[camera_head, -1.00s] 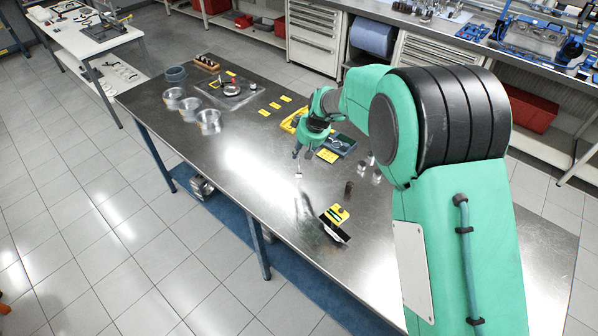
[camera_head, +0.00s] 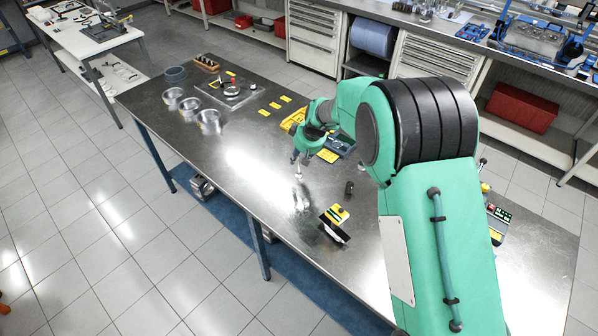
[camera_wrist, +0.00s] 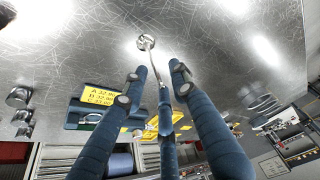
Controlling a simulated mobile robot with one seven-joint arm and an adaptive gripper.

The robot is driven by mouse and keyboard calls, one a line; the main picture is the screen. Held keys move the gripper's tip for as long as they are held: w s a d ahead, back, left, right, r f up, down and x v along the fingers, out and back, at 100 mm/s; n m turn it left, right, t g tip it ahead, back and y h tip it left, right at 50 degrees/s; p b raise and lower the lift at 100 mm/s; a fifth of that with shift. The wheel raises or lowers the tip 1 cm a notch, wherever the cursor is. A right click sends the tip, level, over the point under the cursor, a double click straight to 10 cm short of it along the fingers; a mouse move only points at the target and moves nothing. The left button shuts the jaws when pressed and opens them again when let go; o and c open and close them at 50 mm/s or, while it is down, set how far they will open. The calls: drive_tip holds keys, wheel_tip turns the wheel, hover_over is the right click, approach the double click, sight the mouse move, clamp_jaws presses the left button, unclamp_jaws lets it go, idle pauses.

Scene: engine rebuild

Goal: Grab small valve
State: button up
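The small valve (camera_head: 299,174) stands head-down on the metal table, with its thin stem up. In the wrist view its round shiny head (camera_wrist: 146,42) rests on the table and its stem runs towards my fingers. My gripper (camera_head: 296,160) is just above the valve. In the wrist view my gripper (camera_wrist: 155,80) shows blue fingers spread apart on either side of the stem's upper end. I cannot tell whether a finger touches the stem.
A yellow-and-black block (camera_head: 335,222) and a dark cylinder (camera_head: 349,187) stand nearby. A blue tray with a yellow label (camera_wrist: 95,98) lies beyond the fingers. The table's front-left area is clear.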

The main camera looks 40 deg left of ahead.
drive_tip(key=shift+a+f, duration=0.1)
drive_tip(key=shift+f, duration=0.1)
drive_tip(key=shift+c, duration=0.5)
clamp_jaws()
